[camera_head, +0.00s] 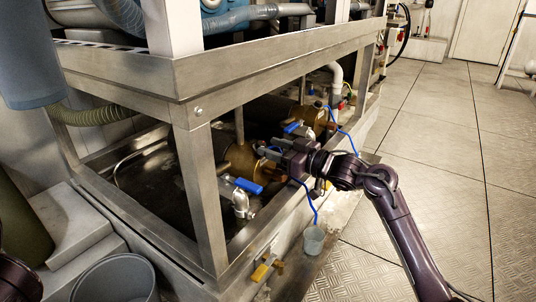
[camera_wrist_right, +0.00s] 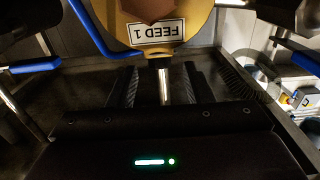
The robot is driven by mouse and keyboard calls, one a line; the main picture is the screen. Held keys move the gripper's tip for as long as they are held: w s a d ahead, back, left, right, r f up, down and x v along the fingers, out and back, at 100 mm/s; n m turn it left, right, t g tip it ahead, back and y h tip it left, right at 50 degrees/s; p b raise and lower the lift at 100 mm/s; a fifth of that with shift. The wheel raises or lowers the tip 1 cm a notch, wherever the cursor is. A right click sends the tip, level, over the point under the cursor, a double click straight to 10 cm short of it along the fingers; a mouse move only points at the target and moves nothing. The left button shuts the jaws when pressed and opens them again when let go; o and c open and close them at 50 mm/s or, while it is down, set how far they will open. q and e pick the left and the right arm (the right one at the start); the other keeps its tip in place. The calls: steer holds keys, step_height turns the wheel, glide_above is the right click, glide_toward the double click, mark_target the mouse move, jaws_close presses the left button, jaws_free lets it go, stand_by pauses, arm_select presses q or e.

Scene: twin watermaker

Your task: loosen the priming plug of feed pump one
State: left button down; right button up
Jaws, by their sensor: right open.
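Feed pump one (camera_wrist_right: 190,22) is a brass-coloured round body with an upside-down "FEED 1" label in the right wrist view. A brown, angular fitting (camera_wrist_right: 150,8) on its face is cut off by the top edge; I cannot tell whether it is the priming plug. A brass pump body (camera_head: 240,160) shows inside the frame in the head view, just left of my right gripper (camera_head: 267,151). The right gripper is open, its two fingers (camera_wrist_right: 162,72) pointing towards the pump. A thin silver rod (camera_wrist_right: 165,88) shows between them; contact is unclear. My left gripper is out of view.
A steel frame (camera_head: 200,180) stands around the pumps. Blue-handled valves (camera_head: 247,186) (camera_head: 292,127) sit near the gripper. A blue hose (camera_head: 313,205) hangs towards a small cup (camera_head: 314,239). A grey bucket (camera_head: 115,280) stands lower left. The floor at right (camera_head: 440,150) is clear.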

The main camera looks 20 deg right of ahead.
steer(key=shift+x, duration=0.8)
steer(key=shift+c, duration=0.4)
steer(key=c, duration=0.9)
steer(key=shift+w+d+r+n+g+y+p, duration=0.15)
steer(key=shift+r+n+g+y+p, duration=0.35)
steer(key=shift+p, duration=0.4)
steer(key=shift+f+n+g+y+p, duration=0.15)
steer(key=shift+n+g+y+p, duration=0.15)
steer(key=shift+n+y+p, duration=0.2)
steer(key=shift+w+f+n+g+y, duration=0.2)
steer(key=shift+n+g+y, duration=0.4)
steer(key=shift+n+g, duration=0.3)
steer(key=shift+f+n+g+y+b, duration=0.2)
steer(key=shift+n+g+y+b, duration=0.2)
steer(key=shift+n+g, duration=0.3)
steer(key=shift+d+n+g+y, duration=0.1)
steer(key=shift+n+g+y, duration=0.2)
steer(key=shift+n+g, duration=0.1)
steer(key=shift+r, duration=0.1)
